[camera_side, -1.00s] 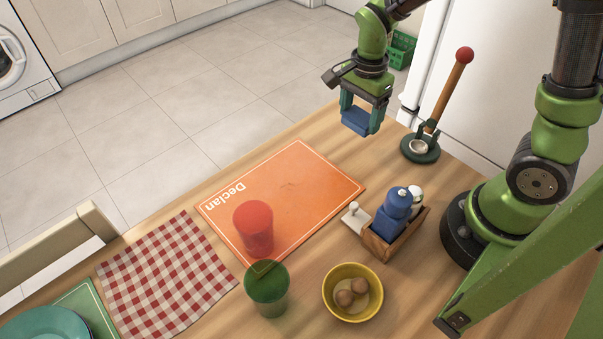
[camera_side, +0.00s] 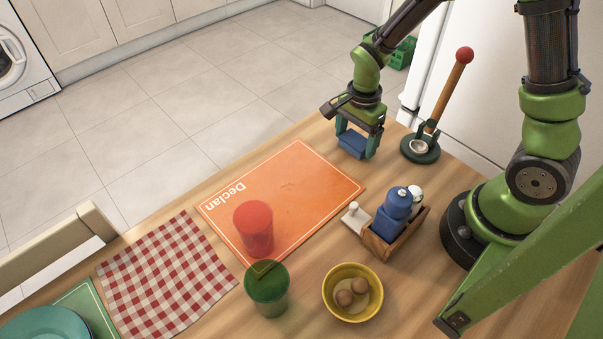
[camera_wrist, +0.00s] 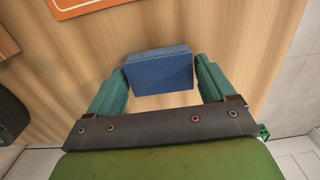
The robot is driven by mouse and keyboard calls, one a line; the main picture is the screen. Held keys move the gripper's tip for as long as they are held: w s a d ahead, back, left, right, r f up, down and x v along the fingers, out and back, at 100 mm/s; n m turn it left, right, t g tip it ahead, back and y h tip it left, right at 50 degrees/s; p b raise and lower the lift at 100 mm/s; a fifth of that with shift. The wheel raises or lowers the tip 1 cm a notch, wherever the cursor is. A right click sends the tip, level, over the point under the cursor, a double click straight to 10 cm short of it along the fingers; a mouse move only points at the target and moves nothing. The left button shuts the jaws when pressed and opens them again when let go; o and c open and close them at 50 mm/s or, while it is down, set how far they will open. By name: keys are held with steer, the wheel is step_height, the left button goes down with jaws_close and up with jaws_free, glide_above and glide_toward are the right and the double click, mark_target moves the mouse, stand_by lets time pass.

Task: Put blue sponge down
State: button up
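The blue sponge (camera_side: 352,145) is a small block between the two teal fingers of my gripper (camera_side: 358,140). In the wrist view the sponge (camera_wrist: 160,73) spans the gap, with a finger against each end, so my gripper (camera_wrist: 161,78) is shut on it. The sponge is low over the bare wood of the table, near the far edge, beyond the orange placemat's upper right corner. I cannot tell whether its underside touches the wood.
The orange placemat (camera_side: 300,190) lies left of the gripper. A wooden caddy (camera_side: 395,240) with a blue grinder stands nearer. A red cup (camera_side: 254,230), green cup (camera_side: 267,290) and yellow bowl (camera_side: 352,305) are farther off.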

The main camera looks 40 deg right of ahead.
steer(key=shift+o, duration=1)
step_height(320, 180, up, 12)
step_height(320, 180, up, 8)
steer(key=f+n+t+y, duration=0.1)
steer(key=n+t, duration=0.3)
steer(key=n, duration=0.2)
glide_above(356, 140)
steer(key=s+a, duration=0.1)
steer(key=s, duration=0.3)
steer(key=s+a+r+n+t+y, duration=0.1)
steer(key=s+r+n+t, duration=0.2)
steer(key=n, duration=0.5)
steer(key=shift+s+a+r, duration=0.4)
steer(key=shift+s+r, duration=0.4)
steer(key=shift+s, duration=0.35)
steer(key=shift+c, duration=0.4)
steer(key=c, duration=0.3)
